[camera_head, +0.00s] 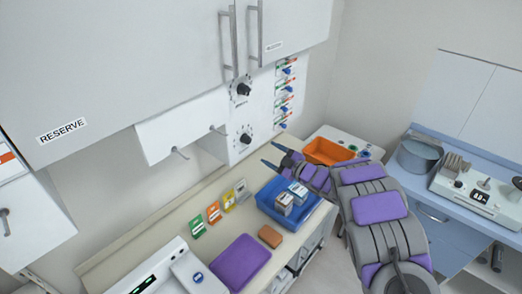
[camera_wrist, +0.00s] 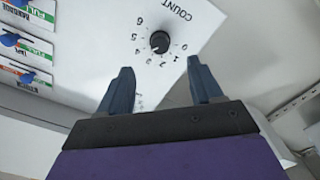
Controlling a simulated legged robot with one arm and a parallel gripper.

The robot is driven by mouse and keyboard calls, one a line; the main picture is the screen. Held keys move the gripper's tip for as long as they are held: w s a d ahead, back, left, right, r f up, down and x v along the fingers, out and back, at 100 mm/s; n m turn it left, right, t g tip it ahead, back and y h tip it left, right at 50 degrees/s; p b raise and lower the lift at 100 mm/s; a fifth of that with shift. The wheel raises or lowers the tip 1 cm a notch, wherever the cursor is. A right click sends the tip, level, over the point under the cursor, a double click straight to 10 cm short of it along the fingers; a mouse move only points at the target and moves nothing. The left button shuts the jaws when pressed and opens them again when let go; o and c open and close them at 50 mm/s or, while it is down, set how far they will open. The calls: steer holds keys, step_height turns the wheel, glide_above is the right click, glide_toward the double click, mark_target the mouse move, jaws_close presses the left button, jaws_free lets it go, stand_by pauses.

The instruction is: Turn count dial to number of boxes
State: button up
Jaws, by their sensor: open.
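The count dial (camera_wrist: 160,42) is a black round knob on a white panel, with numbers around it and the word COUNT beside it. The number its pointer marks is too small to read surely. My gripper (camera_wrist: 161,84) is open and empty, its dark fingertips short of the dial and not touching it. In the head view my gripper (camera_head: 270,154) reaches up from the right, near the panel. That panel bears an upper dial (camera_head: 243,88) and a lower dial (camera_head: 245,137), whose labels are unreadable there. Small white boxes (camera_head: 284,203) stand in a blue tray (camera_head: 272,211) on the counter.
Labelled blue switches (camera_head: 285,87) line the panel beside the dials. Cabinets marked RESERVE (camera_head: 62,131) overhang the counter. An orange bin (camera_head: 328,151), coloured cards (camera_head: 214,212), a brown block (camera_head: 270,236) and a purple pad (camera_head: 240,263) also lie below.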

steer(key=v, duration=0.6)
steer(key=shift+s+d, duration=0.15)
steer(key=shift+d, duration=0.1)
steer(key=w+d+r+m+t+h+b, duration=0.25)
steer(key=d+m+h+b, duration=0.35)
steer(key=d+h, duration=0.7)
steer(key=s+d+m+g+h+b, duration=0.2)
steer(key=s+d+m+g+h, duration=0.15)
steer(key=s+d+m, duration=0.5)
steer(key=s+a+f+m+g+b, duration=0.1)
steer(key=s+a+g, duration=0.3)
steer(key=s, duration=1.1)
steer(key=s+a+f+m+g+y+b, duration=0.1)
steer(key=s+a+f+g+b, duration=0.2)
steer(key=s, duration=1.3)
steer(key=s+a+f+m+g+y+b, duration=0.1)
steer(key=s+a+f+m+g+b, duration=0.1)
steer(key=s, duration=1.3)
steer(key=a+f+g, duration=0.1)
steer(key=a+g, duration=0.1)
steer(key=a, duration=0.1)
steer(key=shift+s+a+f+g, duration=0.2)
steer(key=shift+a+f+g, duration=0.05)
steer(key=shift+f+g, duration=0.15)
